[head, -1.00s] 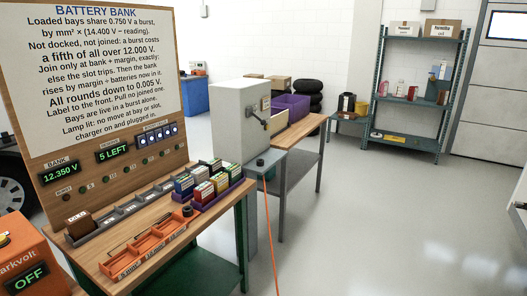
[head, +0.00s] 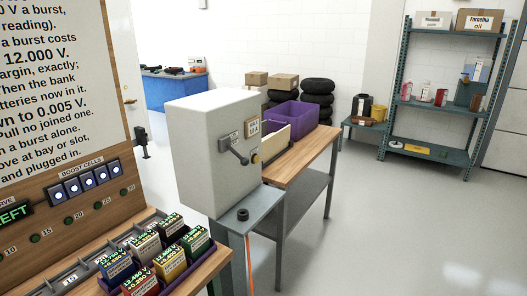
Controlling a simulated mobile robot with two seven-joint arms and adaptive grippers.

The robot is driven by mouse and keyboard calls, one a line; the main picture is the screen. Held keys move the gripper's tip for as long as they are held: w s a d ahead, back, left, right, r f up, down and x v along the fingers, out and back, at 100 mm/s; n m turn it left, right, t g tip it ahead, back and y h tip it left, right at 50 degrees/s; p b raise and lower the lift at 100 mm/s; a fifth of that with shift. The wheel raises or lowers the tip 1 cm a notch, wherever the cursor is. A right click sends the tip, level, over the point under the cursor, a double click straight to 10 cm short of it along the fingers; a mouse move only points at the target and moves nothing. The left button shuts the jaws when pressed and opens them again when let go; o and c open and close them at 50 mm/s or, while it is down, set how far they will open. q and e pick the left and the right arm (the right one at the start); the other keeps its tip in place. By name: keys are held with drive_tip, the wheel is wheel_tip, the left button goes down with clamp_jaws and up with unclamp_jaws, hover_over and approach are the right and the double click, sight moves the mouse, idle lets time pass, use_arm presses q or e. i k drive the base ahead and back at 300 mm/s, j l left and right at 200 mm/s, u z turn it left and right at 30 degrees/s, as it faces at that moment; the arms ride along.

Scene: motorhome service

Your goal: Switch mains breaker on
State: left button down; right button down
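A light grey breaker box (head: 205,140) stands on a grey metal stand (head: 250,206) in the middle of the head view. Its front carries a dark lever handle (head: 236,151) that slopes up and left from its pivot. The label is too small to read surely. Neither of my grippers is in view.
The battery bench with its board (head: 60,100) and several small batteries (head: 170,262) is at left front. A black knob (head: 242,214) sits on the stand. A wooden table (head: 312,160) holds a purple bin (head: 293,117). The floor at right is clear.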

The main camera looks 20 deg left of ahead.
sight(245, 161)
drive_tip(key=i+j+u, duration=0.15)
drive_tip(key=i, duration=0.25)
drive_tip(key=i+j+u, duration=0.15)
drive_tip(key=i+j, duration=0.15)
drive_tip(key=i, duration=0.15)
